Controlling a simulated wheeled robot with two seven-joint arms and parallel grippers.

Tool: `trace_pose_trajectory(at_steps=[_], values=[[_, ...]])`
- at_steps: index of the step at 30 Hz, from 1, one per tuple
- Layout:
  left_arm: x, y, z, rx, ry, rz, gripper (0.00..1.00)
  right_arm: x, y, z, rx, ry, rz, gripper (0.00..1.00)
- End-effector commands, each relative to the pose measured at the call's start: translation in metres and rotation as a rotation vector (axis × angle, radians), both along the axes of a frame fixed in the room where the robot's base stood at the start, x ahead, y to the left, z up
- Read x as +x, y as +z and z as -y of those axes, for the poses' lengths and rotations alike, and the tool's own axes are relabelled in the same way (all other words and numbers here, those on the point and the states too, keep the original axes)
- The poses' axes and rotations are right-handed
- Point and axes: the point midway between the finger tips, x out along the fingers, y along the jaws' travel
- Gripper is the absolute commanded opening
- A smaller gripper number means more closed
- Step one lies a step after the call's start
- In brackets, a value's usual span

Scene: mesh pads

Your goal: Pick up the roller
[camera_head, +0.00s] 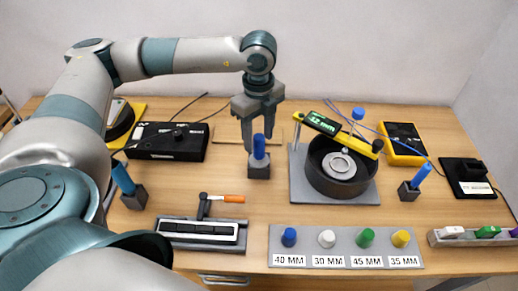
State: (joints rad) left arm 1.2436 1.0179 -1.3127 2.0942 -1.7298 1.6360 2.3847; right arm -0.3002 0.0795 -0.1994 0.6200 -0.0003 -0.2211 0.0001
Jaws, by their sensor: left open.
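My left gripper (259,139) hangs down over the middle of the table. It is open, with its fingers on either side of the top of a blue cylinder. This blue cylinder (259,147) stands upright in a small dark block (259,170); I cannot tell whether the fingers touch it. No thing is clearly recognisable as the roller; this blue piece may be it. Similar blue pieces lean in dark blocks at the left (123,178) and at the right (421,175). My right gripper is not in view.
A round dark pot (337,182) on a grey plate, with a yellow gauge (323,123) across it, stands right of the gripper. A tray of coloured knobs (346,240) is near the front edge. A black box (167,141) is left.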

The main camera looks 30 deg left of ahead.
Motion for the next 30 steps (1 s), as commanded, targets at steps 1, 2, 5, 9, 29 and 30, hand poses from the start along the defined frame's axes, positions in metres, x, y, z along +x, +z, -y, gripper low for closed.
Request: trace_pose_trajectory(at_steps=[1,2,5,9,29,30], values=[[-0.001,-0.002,0.001,0.000,0.000,-0.003,0.46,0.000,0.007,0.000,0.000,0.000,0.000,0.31],[-0.001,-0.005,0.001,0.001,0.000,-0.004,0.46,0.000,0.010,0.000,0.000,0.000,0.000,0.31],[-0.001,-0.017,0.002,0.001,0.000,-0.004,0.46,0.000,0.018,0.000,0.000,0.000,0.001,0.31],[-0.001,-0.034,0.002,0.000,0.001,-0.002,0.46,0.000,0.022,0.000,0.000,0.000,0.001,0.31],[0.000,-0.041,0.002,-0.001,0.000,0.000,0.27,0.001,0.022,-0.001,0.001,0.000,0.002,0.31],[0.000,-0.041,0.002,-0.001,0.000,0.000,0.17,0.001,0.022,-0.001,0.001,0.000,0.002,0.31]])
